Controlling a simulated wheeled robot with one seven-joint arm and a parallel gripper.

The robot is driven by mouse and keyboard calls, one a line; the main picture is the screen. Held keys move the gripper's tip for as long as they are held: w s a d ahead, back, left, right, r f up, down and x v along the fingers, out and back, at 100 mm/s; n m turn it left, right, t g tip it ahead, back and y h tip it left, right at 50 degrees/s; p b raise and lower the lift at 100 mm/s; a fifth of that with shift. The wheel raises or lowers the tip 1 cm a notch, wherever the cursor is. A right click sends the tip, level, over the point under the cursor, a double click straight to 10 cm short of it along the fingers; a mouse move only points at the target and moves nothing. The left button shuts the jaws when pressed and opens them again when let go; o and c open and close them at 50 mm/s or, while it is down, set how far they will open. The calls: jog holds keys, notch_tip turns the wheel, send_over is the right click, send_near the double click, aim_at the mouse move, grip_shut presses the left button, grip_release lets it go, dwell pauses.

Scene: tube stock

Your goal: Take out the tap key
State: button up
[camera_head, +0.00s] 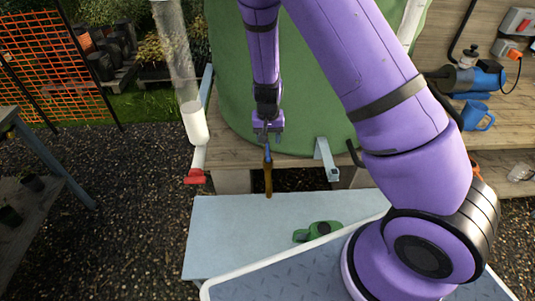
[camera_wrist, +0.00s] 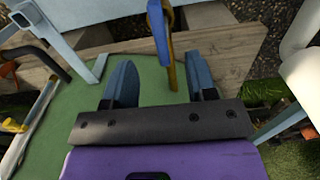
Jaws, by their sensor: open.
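A slim piece with a blue part and a brass-brown shaft, which looks like the tap key (camera_head: 268,178), shows upright just below my gripper (camera_head: 267,133) in the head view. In the wrist view the key (camera_wrist: 171,68) enters from the top edge and its brass end shows between the two blue fingers of my gripper (camera_wrist: 161,72). The fingers are apart, with gaps on both sides of the key. I cannot tell what supports the key or how deep it lies between the fingers.
A pale blue table (camera_head: 230,235) bears a green tool (camera_head: 318,231). Behind stand a wooden bench and a large green barrel (camera_head: 235,85). A white pipe with a red end (camera_head: 195,177) is left of my gripper; a grey-blue bar (camera_head: 327,160) is right.

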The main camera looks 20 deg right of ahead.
aim_at(268, 149)
jog(key=shift+s+a+f, duration=0.1)
jog(key=shift+f, duration=4)
grip_shut()
